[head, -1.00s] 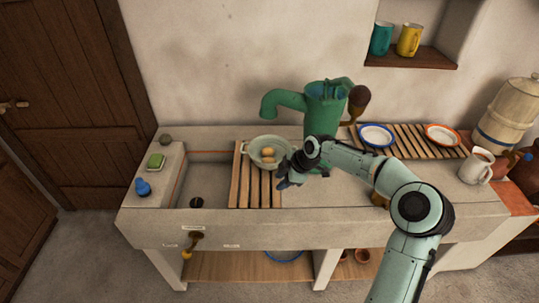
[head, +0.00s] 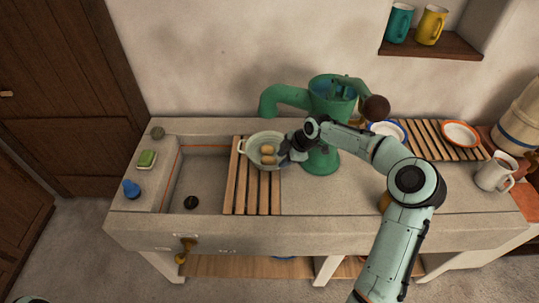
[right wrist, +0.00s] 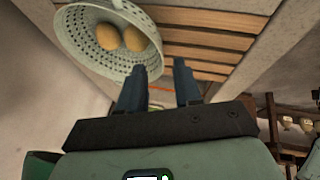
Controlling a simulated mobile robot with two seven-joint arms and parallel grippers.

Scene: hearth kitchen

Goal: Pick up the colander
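The colander (head: 262,150) is a pale, round, perforated bowl with side handles. It stands on the wooden slatted rack over the sink and holds brown eggs (head: 268,154). My right gripper (head: 286,157) is at the colander's right side. In the right wrist view the colander (right wrist: 84,38) is at the upper left, and my right gripper (right wrist: 160,72) is open with nothing between its fingers. The left-hand finger in that view is close to the colander's rim; whether it touches I cannot tell. My left gripper is not in view.
The green pump (head: 325,110) stands right behind my right gripper. The slatted rack (head: 240,200) covers the sink's right part. Plates and a white mug (head: 495,174) stand right. The front counter is clear.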

